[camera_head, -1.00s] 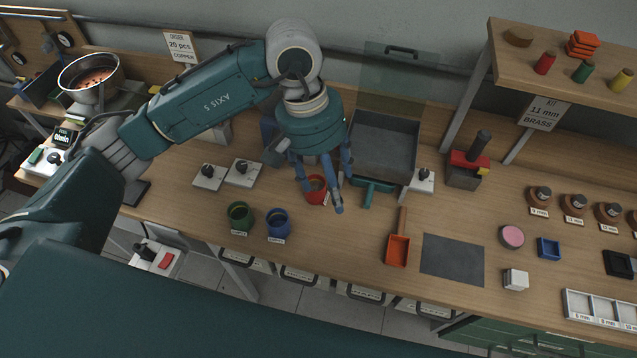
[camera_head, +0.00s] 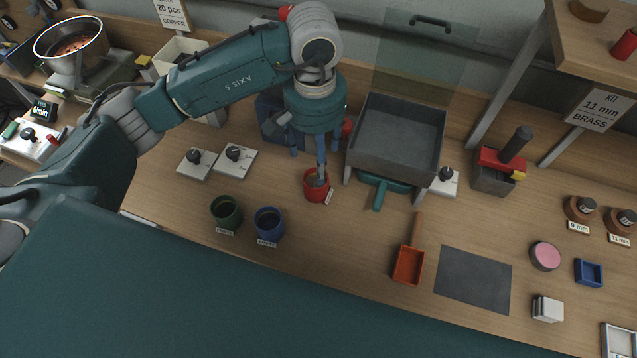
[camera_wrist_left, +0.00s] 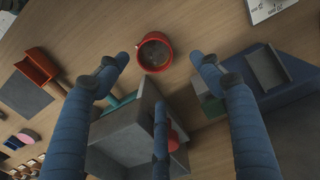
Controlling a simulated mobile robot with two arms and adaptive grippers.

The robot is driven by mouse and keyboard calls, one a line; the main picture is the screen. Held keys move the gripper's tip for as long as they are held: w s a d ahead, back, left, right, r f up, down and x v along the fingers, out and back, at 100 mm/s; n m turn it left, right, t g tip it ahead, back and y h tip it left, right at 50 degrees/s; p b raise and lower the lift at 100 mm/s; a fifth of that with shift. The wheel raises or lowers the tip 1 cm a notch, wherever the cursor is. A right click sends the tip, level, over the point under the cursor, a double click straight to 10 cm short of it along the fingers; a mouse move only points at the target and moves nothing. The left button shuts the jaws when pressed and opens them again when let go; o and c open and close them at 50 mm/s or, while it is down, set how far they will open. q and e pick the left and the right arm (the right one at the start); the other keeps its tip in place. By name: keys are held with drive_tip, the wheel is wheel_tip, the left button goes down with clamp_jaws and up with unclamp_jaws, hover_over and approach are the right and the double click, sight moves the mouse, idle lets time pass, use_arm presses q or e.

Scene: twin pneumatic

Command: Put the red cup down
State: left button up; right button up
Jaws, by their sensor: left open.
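The red cup (camera_head: 318,194) stands upright on the wooden bench, to the left of the grey tray and behind the blue cup. It also shows in the left wrist view (camera_wrist_left: 143,58), where I look down into its opening and see some small contents. My left gripper (camera_head: 319,166) is open, with its three fingers spread. One finger overlaps the cup in the head view. In the left wrist view the fingertips (camera_wrist_left: 160,72) are apart, with the cup beyond them and nothing gripped. My right gripper is not in view.
A green cup (camera_head: 226,212) and a blue cup (camera_head: 269,224) stand at the front left of the red cup. The grey tray (camera_head: 396,172) on legs stands close on the right. An orange scoop (camera_head: 408,266) lies front right. Bare bench lies just in front of the red cup.

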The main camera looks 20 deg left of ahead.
sight(317, 186)
use_arm(q)
drive_tip(key=f, duration=0.1)
drive_tip(key=s+f+p, duration=0.1)
drive_tip(key=f, duration=0.1)
drive_tip(key=shift+f, duration=0.25)
drive_tip(key=f+p, duration=0.2)
drive_tip(key=f, duration=0.1)
drive_tip(key=shift+s+d+f, duration=0.1)
drive_tip(key=shift+s+f, duration=0.1)
drive_tip(key=shift+f+p, duration=0.3)
drive_tip(key=shift+f, duration=0.25)
drive_tip(key=shift+w, duration=0.1)
drive_tip(key=c, duration=1.4)
drive_tip(key=shift+c, duration=0.3)
